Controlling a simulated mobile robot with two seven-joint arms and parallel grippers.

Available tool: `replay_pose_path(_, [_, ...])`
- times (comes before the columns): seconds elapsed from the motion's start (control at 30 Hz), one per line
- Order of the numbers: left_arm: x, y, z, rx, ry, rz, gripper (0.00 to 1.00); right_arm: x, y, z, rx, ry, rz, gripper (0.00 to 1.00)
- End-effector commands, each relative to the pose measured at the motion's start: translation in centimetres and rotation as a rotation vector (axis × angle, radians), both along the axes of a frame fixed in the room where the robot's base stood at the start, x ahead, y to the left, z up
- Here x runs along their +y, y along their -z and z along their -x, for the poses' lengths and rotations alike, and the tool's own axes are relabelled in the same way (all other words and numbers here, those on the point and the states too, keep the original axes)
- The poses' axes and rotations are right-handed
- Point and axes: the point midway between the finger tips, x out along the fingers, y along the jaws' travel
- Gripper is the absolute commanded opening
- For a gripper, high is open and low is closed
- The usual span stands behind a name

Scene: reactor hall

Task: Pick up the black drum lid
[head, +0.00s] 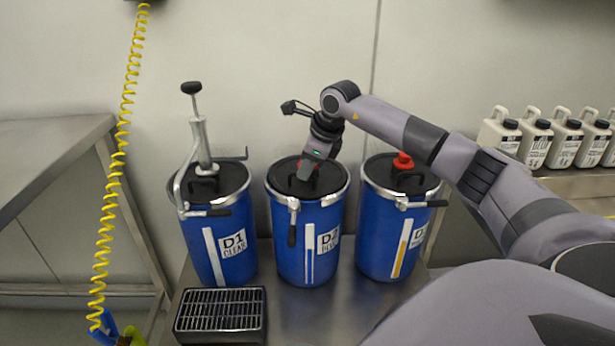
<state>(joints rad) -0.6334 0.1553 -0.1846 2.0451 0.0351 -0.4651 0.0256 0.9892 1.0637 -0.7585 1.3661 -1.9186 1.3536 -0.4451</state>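Three blue drums with black lids stand in a row on a steel surface. The middle drum (327,260), labelled D2, has a black lid (334,184) seated on its top inside a silver clamp ring (338,200). The ring's lever with a black grip (292,236) hangs down the drum's front. My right gripper (304,174) points down at the middle of this lid, at or just above it. Its fingers hide the lid's centre, so I cannot tell whether they are closed on a handle. My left gripper is not in view.
The left drum (222,250), D1, carries a hand pump (200,135). The right drum (375,235) has a red cap (402,161). A black grated tray (220,312) sits in front of D1. A yellow coiled hose (118,160) hangs left. White jugs (535,140) stand on the right shelf.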

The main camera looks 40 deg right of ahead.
Motion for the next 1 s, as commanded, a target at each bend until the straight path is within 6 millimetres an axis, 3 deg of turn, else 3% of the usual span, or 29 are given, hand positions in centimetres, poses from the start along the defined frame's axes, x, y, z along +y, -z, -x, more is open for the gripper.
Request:
replay_pose_path(0.13, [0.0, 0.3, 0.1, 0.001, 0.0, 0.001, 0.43, 0.1, 1.6, -0.7, 0.0, 0.0, -0.002, 0.24])
replay_pose_path(0.4, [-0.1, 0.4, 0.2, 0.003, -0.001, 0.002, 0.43, 0.1, 1.9, -0.8, 0.0, -0.001, -0.001, 0.24])
replay_pose_path(0.5, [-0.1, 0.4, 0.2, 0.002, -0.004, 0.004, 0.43, 0.1, 1.9, -0.8, -0.001, -0.001, -0.002, 0.0])
replay_pose_path(1.0, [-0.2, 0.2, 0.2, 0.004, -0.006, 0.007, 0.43, 0.1, 0.8, -0.9, -0.005, -0.001, -0.002, 0.0])
